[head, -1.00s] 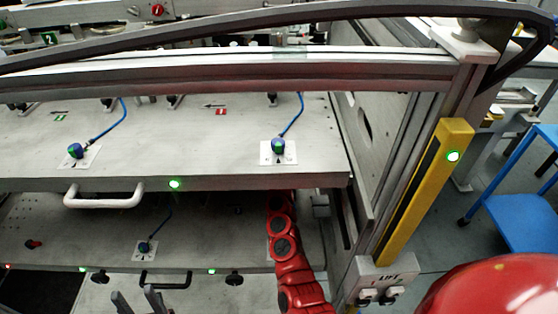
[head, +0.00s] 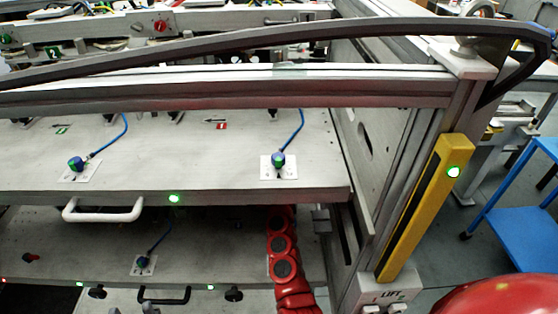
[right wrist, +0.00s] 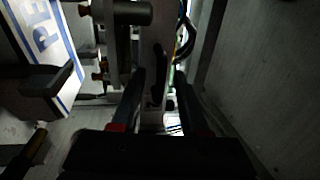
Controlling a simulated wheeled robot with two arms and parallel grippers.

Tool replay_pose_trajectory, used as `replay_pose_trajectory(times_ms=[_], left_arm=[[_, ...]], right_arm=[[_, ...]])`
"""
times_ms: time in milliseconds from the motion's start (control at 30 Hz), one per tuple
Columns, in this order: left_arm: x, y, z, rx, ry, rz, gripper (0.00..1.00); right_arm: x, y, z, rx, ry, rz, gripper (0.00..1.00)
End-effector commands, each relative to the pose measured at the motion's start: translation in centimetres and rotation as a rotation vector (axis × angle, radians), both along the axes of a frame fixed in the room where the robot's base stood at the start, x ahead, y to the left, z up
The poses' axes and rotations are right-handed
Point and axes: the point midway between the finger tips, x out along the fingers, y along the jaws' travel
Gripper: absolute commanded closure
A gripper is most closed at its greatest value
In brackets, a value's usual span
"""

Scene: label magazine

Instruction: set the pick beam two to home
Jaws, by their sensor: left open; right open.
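A grey beam with a green label marked 2 (head: 53,51) runs across the back upper left of the head view. A red knob (head: 160,26) sits on it; I cannot tell its setting. My right arm reaches under the upper plate, which hides its gripper in the head view. In the right wrist view, the right gripper (right wrist: 158,105) is open, its dark fingers on either side of a pale upright bar (right wrist: 153,75). Contact is unclear.
The upper plate (head: 220,160) has a white handle (head: 103,213) and blue-green knobs. A lower plate (head: 60,240) lies beneath. A yellow post (head: 425,205) stands right, above a LIFT box (head: 390,285). A lettered panel (right wrist: 45,40) is close left in the wrist view.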

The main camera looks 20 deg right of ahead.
Motion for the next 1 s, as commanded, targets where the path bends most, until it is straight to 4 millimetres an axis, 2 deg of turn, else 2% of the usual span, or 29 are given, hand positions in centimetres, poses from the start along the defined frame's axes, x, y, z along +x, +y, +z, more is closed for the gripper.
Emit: replay_pose_trajectory(times_ms=[600, 800, 1000], left_arm=[[0.0, 0.0, -3.0, 0.000, 0.000, 0.000, 0.50], [0.0, 0.0, -3.4, 0.000, 0.000, 0.000, 0.50], [0.0, 0.0, -3.4, 0.000, 0.000, 0.000, 0.50]], right_arm=[[-12.5, 3.5, -2.7, 0.000, 0.003, -0.002, 0.55], [-14.7, 4.1, -2.8, 0.000, 0.001, -0.002, 0.55], [-15.1, 4.2, -2.8, -0.001, 0.001, -0.002, 0.55]])
